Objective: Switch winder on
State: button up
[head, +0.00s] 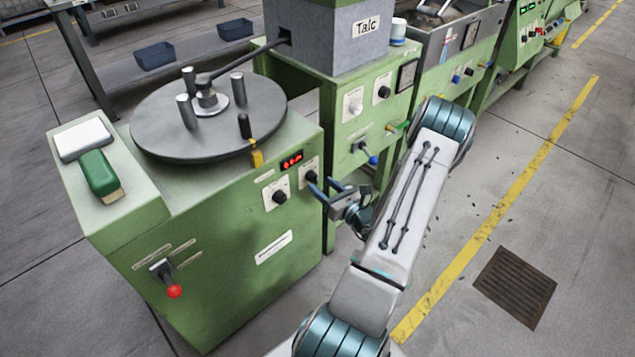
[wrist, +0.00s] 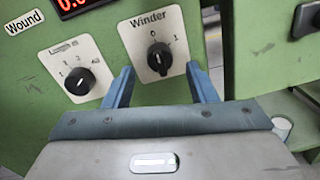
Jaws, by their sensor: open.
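The winder is a green machine (head: 230,270) with a round grey turntable (head: 165,130) on top. In the wrist view its rotary switch (wrist: 158,57) sits on a white plate labelled "Winder" with marks 0 and 1. The black knob's pointer appears nearer the 0 than the 1, though its exact position is hard to read. My gripper (wrist: 162,88) is open and empty, its two blue fingers just below and to either side of the switch, apart from the knob. In the head view my gripper (head: 322,192) is in front of the panel's right edge.
Left of the switch is another knob (wrist: 80,80), with a red display (wrist: 75,5) above it. A red-tipped lever (head: 173,290) juts from the winder's front. The green "Talc" machine (head: 345,150) stands close at right. Open floor lies along the yellow line (head: 500,210).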

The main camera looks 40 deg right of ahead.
aim_at(317, 181)
jog(key=shift+w, duration=1.7)
jog(key=c, duration=1)
jog(key=shift+o, duration=0.2)
